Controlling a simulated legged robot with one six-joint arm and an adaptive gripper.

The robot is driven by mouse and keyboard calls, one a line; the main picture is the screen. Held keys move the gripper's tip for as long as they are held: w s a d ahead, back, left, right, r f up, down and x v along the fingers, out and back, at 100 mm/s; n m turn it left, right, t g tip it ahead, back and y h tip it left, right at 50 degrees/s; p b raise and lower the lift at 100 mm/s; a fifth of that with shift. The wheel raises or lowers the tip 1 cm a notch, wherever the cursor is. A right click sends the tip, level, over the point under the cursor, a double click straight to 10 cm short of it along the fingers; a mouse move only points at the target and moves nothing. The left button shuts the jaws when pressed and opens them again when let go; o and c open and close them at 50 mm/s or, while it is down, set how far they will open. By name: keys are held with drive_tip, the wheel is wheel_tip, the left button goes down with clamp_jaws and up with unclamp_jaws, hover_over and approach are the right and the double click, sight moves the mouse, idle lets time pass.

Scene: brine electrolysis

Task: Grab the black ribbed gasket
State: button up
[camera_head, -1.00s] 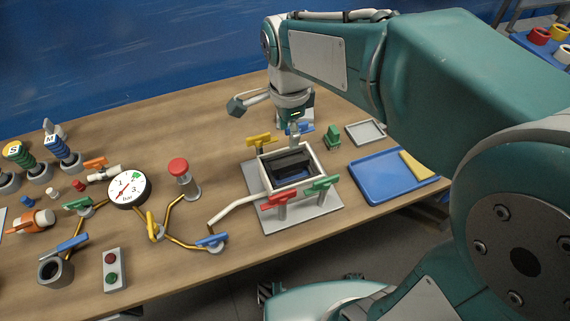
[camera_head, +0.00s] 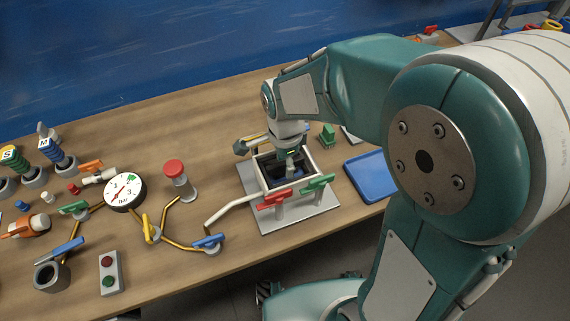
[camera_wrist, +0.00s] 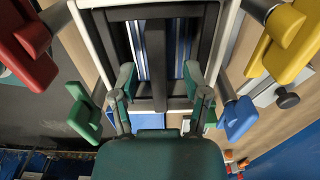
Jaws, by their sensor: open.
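The black ribbed gasket (camera_wrist: 157,50) shows in the wrist view as a dark frame with a middle bar, inside a white-rimmed cell (camera_wrist: 229,30). Blue and white stripes show through its openings. My gripper (camera_wrist: 158,78) is open, with one finger on each side of the middle bar; I cannot tell whether either touches it. In the head view my gripper (camera_head: 290,166) points down into the cell (camera_head: 309,160), and the gasket there is dark and mostly hidden by my gripper.
Red (camera_head: 273,199) and green (camera_head: 318,184) clamps stand at the cell's front; yellow (camera_wrist: 282,40) and blue (camera_wrist: 239,117) ones show in the wrist view. A blue tray (camera_head: 369,176) lies right. A gauge (camera_head: 124,191), a red-topped post (camera_head: 175,172) and pipes stand left.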

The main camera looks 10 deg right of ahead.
clamp_jaws()
drive_tip(key=shift+r, duration=0.15)
drive_tip(key=shift+r, duration=0.3)
wheel_tip(320, 180, up, 2)
drive_tip(key=shift+r, duration=0.2)
drive_tip(key=s+d+r, duration=0.4)
drive_tip(key=s+r, duration=0.5)
drive_tip(key=s, duration=0.4)
drive_tip(key=shift+s+r, duration=0.25)
drive_tip(key=shift+r, duration=0.15)
